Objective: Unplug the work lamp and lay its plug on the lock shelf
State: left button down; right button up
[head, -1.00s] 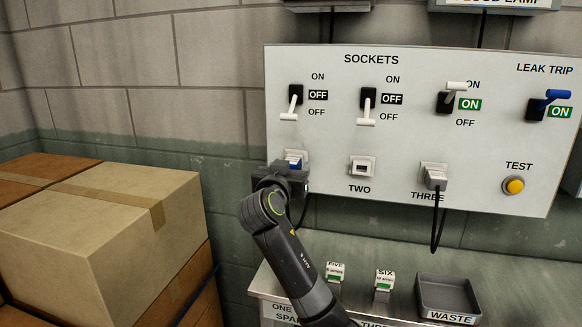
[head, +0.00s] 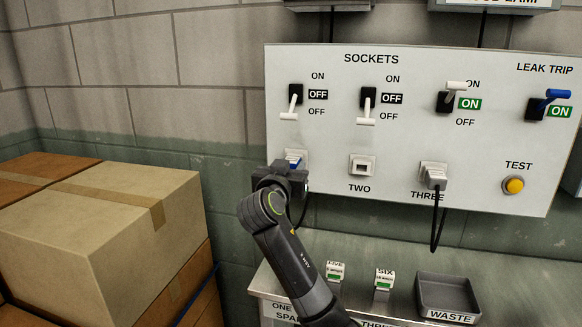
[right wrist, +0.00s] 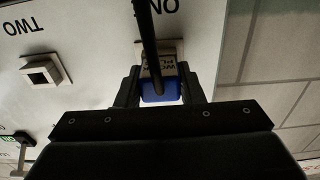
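The work lamp plug, a blue block with a partly readable label, shows in the right wrist view (right wrist: 158,92) and, mostly hidden, in the head view (head: 293,159). It sits at the leftmost socket (head: 296,153) of the panel, with a dark cable. My right gripper (right wrist: 160,84) has one finger on each side of the plug, with no clear gap at its sides, and looks shut on it. In the head view the gripper (head: 286,172) covers the plug's lower part. The lever (head: 290,105) above it is down at OFF. My left gripper is out of view. I cannot identify the lock shelf.
Socket TWO (head: 362,166) is empty; socket THREE holds a grey plug (head: 434,175) with a hanging cable. Cardboard boxes (head: 110,220) stand at left.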

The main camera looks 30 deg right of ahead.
grip_shut()
jog(key=v, duration=0.6)
dwell(0.9)
